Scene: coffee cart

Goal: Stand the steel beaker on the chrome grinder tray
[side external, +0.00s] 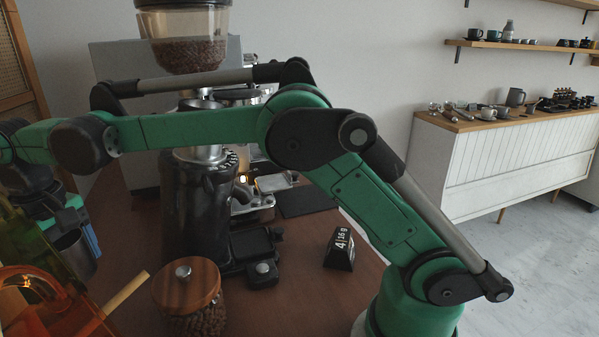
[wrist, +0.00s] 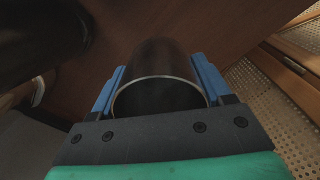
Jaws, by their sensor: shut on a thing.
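The steel beaker (side external: 76,256) is at the left of the side view, dark grey and somewhat tilted. My gripper (side external: 80,232) is shut on it, with a blue finger showing at its right side. In the wrist view the beaker (wrist: 158,62) sits between the two blue fingers of my gripper (wrist: 160,84), its bright round rim towards the camera. The grinder (side external: 197,205) stands right of the beaker, dark-bodied with a bean hopper on top. A dark, tray-like part (side external: 257,246) juts out at its foot; I cannot make out a clear chrome surface on it.
A wood-lidded bean jar (side external: 187,298) stands in front of the grinder. Orange transparent ware (side external: 40,300) and a wooden stick (side external: 126,291) are at the lower left. A black flip clock (side external: 340,250) stands on the right. An espresso machine (side external: 250,190) is behind. Some brown tabletop is clear.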

